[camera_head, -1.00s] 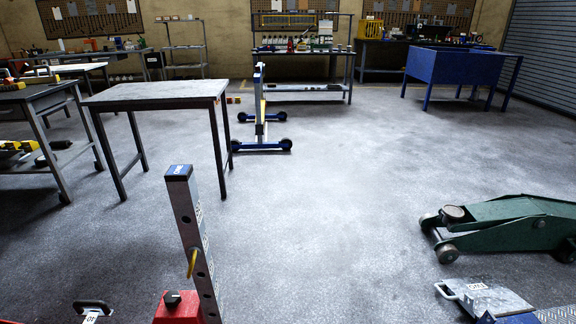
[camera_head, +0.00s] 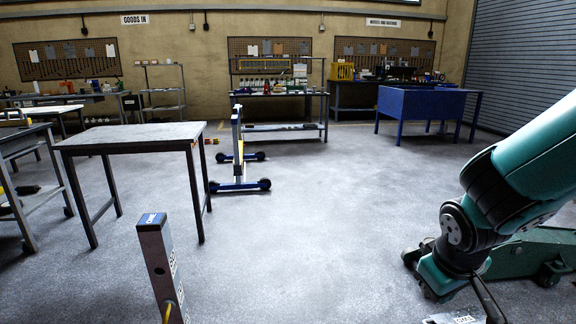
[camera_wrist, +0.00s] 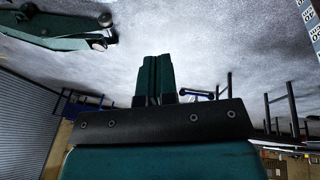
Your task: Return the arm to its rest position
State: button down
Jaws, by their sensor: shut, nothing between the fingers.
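My arm (camera_head: 520,170) reaches in from the right edge of the head view, teal with black joints, bent downward over the green trolley jack. In the wrist view my gripper (camera_wrist: 157,75) shows its two teal fingers side by side, shut with nothing between them. The fingers point over bare floor and touch nothing visible there. The green trolley jack (camera_head: 530,252) stands on the floor at the right of the head view, partly hidden behind my arm. It also shows at the upper left of the wrist view (camera_wrist: 55,38).
A blue bin table (camera_head: 425,103) is at the back right. The central floor is clear.

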jog(key=s+d+r+m+y, duration=0.2)
jog(key=s+d+m, duration=0.1)
jog(key=s+d, duration=0.15)
jog(key=s+a+r+n+g+y+p, duration=0.1)
jog(key=s+a+r+p, duration=0.4)
jog(key=r, duration=0.5)
jog(key=s+a+r+n+g+y+p, duration=0.2)
jog(key=s+a+r+n+p, duration=0.3)
jog(key=a+r, duration=0.4)
jog(key=shift+s+a+r+n+y+p, duration=0.3)
jog(key=shift+s+a+r+y+p, duration=0.1)
jog(key=shift+s+a+p, duration=0.5)
